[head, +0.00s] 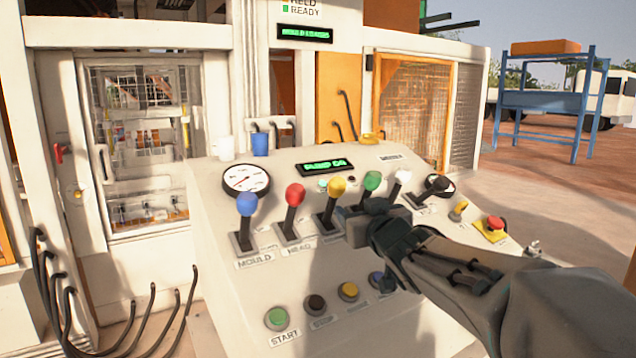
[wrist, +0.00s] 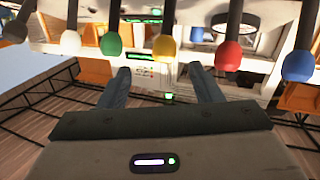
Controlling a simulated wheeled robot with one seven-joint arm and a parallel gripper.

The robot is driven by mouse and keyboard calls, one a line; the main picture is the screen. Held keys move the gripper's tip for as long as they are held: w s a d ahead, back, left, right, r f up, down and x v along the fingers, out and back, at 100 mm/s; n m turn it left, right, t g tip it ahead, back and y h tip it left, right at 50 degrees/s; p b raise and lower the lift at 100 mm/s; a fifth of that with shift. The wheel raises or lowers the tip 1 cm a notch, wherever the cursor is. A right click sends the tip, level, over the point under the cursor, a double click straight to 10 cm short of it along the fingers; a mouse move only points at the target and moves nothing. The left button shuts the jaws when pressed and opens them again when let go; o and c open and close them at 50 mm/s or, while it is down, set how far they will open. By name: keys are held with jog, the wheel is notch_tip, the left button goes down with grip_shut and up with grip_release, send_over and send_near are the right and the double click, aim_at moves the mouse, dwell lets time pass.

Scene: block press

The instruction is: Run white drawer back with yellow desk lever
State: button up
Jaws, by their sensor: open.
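The yellow desk lever (head: 337,186) stands on the sloped control desk (head: 215,240), between a red lever (head: 295,195) and a green lever (head: 371,181). My gripper (head: 362,222) is at the desk, close to the yellow and green levers in the head view. In the wrist view, my gripper (wrist: 160,75) is open and empty. The yellow knob (wrist: 165,47) shows just beyond the fingertips, roughly midway between them, apart from both. I cannot make out a white drawer for certain in either view.
A blue lever (head: 246,205) stands at the left of the row, a white lever (head: 402,178) and a black one (head: 438,185) at the right. A green start button (head: 277,319) and a red stop button (head: 495,223) sit on the desk. A gauge (head: 246,180) is behind.

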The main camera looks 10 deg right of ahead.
aim_at(335, 185)
jog(key=shift+y, duration=0.4)
jog(key=w, duration=0.4)
jog(key=w+a+p, duration=0.1)
jog(key=w, duration=0.4)
jog(key=w+a+r+p, duration=0.1)
jog(key=w, duration=0.4)
jog(key=shift+a, duration=0.1)
